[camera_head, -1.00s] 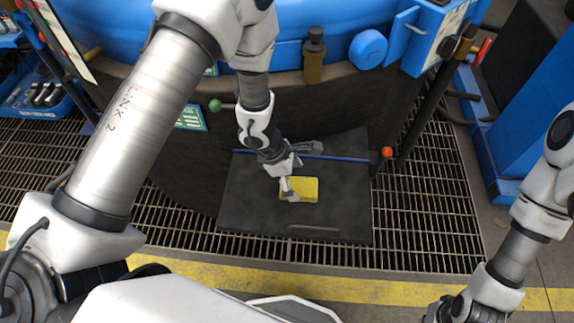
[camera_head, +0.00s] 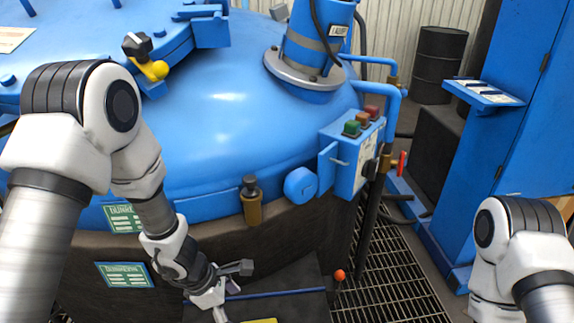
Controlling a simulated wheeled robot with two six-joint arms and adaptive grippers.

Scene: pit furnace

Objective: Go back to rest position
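My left arm comes in from the left and reaches down in front of the blue furnace. My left gripper (camera_head: 234,291) is low in the picture with its fingers spread apart, and nothing shows between them. A yellow block (camera_head: 262,321) shows only as a sliver at the bottom edge, right of the lower finger. It lies on a dark plate (camera_head: 297,307) with a blue strip along its back. My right arm (camera_head: 510,255) shows at the lower right; its gripper is out of the picture.
The blue furnace (camera_head: 235,120) fills the middle, with a control box (camera_head: 352,160) on its right side. A ball-tipped red knob (camera_head: 339,275) stands beside the plate. Grating (camera_head: 395,275) lies to the right, before a blue cabinet (camera_head: 520,130).

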